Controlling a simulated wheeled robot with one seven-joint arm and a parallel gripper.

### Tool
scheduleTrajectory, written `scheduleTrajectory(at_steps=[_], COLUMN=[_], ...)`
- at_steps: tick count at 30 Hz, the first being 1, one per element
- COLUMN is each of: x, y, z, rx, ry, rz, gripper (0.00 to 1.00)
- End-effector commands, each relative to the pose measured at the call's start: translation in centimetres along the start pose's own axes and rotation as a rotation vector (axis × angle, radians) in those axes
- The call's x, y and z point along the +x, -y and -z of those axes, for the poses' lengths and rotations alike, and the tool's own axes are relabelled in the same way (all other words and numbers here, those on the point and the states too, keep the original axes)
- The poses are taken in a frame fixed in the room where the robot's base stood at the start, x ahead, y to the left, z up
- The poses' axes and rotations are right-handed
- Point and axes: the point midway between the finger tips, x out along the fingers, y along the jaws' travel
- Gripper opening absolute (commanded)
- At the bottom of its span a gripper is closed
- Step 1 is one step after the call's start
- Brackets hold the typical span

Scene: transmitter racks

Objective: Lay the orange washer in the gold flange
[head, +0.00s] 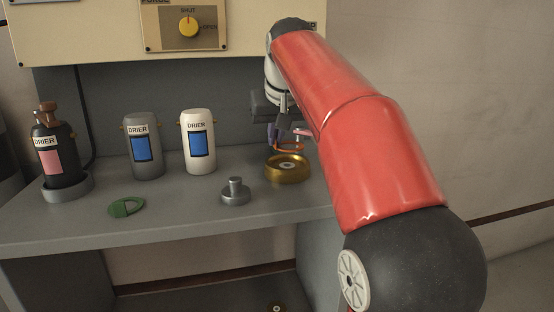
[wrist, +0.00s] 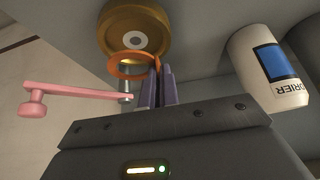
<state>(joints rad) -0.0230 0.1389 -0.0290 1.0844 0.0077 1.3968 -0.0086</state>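The orange washer (wrist: 120,72) is a thin ring, gripped at its edge between the purple fingers of my gripper (wrist: 158,72). In the head view the washer (head: 290,149) is partly hidden by my gripper (head: 277,137) and appears above the gold flange. The gold flange (head: 288,174) is a round brass ring on the grey shelf, with a pale centre that has a dark hole. In the wrist view the flange (wrist: 158,47) is just beyond the washer, which overlaps its near rim in the picture. I see a gap between washer and flange in the head view.
A pink crank handle (wrist: 70,91) is close left of the fingers in the wrist view. A metal knob piece (head: 235,195) and a green ring (head: 124,208) lie on the shelf (head: 185,215).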

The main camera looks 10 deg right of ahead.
Motion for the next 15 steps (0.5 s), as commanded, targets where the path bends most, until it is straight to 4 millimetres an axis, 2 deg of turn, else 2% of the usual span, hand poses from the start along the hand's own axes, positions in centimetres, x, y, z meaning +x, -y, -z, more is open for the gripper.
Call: scheduleTrajectory(at_steps=[9, 15], x=[3.7, 3.5], y=[0.0, 0.0], z=[-2.0, -1.9], rx=[0.000, 0.000], ry=[0.000, 0.000], rz=[0.000, 0.000], gripper=[0.00, 0.00])
